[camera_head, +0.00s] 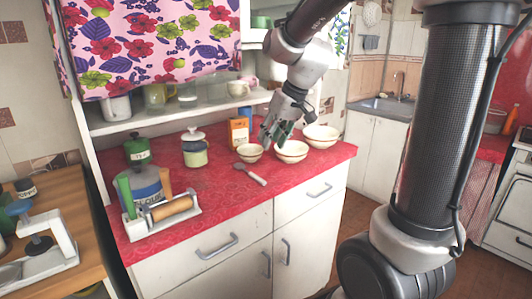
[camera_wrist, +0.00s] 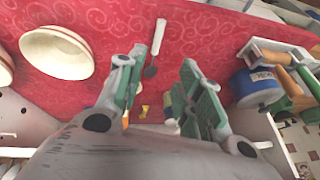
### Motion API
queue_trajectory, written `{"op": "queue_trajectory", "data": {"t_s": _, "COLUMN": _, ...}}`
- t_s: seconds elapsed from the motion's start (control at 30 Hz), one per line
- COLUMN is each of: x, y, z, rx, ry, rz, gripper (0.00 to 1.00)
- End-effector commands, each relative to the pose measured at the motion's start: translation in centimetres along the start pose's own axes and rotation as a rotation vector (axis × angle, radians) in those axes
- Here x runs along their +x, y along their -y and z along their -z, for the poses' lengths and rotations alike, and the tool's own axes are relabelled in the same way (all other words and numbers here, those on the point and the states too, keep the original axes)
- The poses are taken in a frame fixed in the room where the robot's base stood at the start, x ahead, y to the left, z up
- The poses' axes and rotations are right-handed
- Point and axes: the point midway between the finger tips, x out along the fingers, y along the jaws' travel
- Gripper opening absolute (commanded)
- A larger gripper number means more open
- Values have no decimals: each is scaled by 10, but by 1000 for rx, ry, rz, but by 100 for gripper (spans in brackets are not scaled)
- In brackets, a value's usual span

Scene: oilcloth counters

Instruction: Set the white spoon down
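The spoon (camera_head: 255,176), with a pale handle and a dark grey bowl end, lies on the red patterned counter top (camera_head: 215,190), in front of the smallest bowl. My gripper (camera_head: 275,134) is above the back of the counter, near the bowls. In the wrist view its two green-padded fingers (camera_wrist: 156,66) are apart with nothing held between them. The spoon shows there beyond the fingertips (camera_wrist: 158,38), apart from them, lying on the red surface.
Three cream bowls, small (camera_head: 250,153), middle (camera_head: 291,152) and large (camera_head: 321,137), stand behind and right of the spoon. An orange box (camera_head: 238,133), lidded jars (camera_head: 194,152) and a rolling-pin rack (camera_head: 163,219) stand further left. The counter's front middle is clear.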

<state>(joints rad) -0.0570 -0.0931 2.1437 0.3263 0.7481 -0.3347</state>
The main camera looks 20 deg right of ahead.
Motion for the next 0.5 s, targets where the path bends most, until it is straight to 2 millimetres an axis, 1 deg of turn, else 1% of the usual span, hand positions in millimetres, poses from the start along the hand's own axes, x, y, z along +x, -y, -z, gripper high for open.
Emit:
{"op": "queue_trajectory", "data": {"t_s": 0.03, "x": -10, "y": 0, "z": 0, "rx": -1, "ry": -3, "rz": -1, "gripper": 36}}
{"op": "queue_trajectory", "data": {"t_s": 0.1, "x": -19, "y": 0, "z": 0, "rx": -1, "ry": -2, "rz": -1, "gripper": 36}}
{"op": "queue_trajectory", "data": {"t_s": 0.2, "x": -28, "y": 0, "z": -1, "rx": -1, "ry": -1, "rz": -2, "gripper": 36}}
{"op": "queue_trajectory", "data": {"t_s": 0.27, "x": -35, "y": 0, "z": -7, "rx": 3, "ry": 0, "rz": -7, "gripper": 36}}
{"op": "queue_trajectory", "data": {"t_s": 0.37, "x": -56, "y": -2, "z": -34, "rx": 18, "ry": -1, "rz": -35, "gripper": 36}}
{"op": "queue_trajectory", "data": {"t_s": 0.4, "x": -66, "y": -3, "z": -51, "rx": 26, "ry": -1, "rz": -52, "gripper": 36}}
{"op": "queue_trajectory", "data": {"t_s": 0.47, "x": -80, "y": -6, "z": -80, "rx": 45, "ry": 0, "rz": -83, "gripper": 36}}
{"op": "queue_trajectory", "data": {"t_s": 0.5, "x": -88, "y": -8, "z": -101, "rx": 59, "ry": 1, "rz": -105, "gripper": 36}}
